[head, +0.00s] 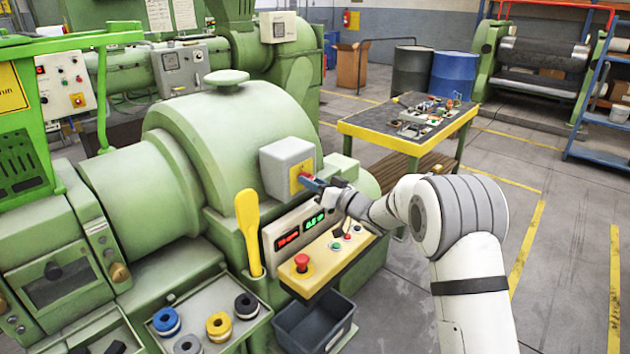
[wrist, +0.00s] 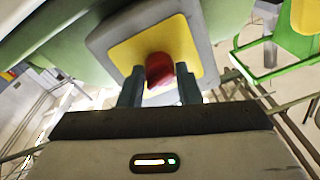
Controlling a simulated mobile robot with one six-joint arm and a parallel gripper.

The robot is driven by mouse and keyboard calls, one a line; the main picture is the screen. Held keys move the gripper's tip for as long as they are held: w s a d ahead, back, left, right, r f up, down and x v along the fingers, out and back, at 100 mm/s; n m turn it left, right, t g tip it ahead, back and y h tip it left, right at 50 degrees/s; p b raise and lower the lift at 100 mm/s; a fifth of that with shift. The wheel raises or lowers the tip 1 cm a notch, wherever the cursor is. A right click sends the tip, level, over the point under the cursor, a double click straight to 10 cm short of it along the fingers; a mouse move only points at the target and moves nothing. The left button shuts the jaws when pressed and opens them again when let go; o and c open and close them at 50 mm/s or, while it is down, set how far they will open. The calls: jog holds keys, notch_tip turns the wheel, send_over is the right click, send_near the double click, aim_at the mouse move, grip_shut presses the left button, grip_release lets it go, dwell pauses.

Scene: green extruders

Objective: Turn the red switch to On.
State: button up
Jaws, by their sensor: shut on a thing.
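The red switch (wrist: 159,70) sits on a yellow plate (wrist: 125,55) on the face of a grey box. In the head view the grey box (head: 284,165) is fixed to the green machine, and the switch (head: 304,177) shows as a small red patch, partly covered by my gripper. My gripper (head: 314,183) reaches the switch from the right. In the wrist view the two dark fingers of my gripper (wrist: 160,85) stand on either side of the red knob and are shut on it. The knob looks slightly tilted. No On or Off marking is readable.
Below the box is a control panel (head: 350,255) with lit displays and a red mushroom button (head: 301,262). A yellow scoop handle (head: 248,228) stands left of it. A tray (head: 245,325) holds several rings. A work table (head: 375,125) with parts stands behind. Floor at right is clear.

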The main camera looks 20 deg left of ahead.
jog(key=shift+s+a+m+p, duration=0.1)
jog(key=shift+m+p, duration=0.25)
jog(key=shift+m, duration=0.95)
jog(key=o, duration=0.9)
jog(key=shift+a+f, duration=0.1)
jog(key=shift+o, duration=0.3)
jog(key=b+v, duration=0.2)
jog(key=v, duration=0.5)
jog(key=shift+s+d, duration=0.2)
jog(key=shift+d, duration=0.2)
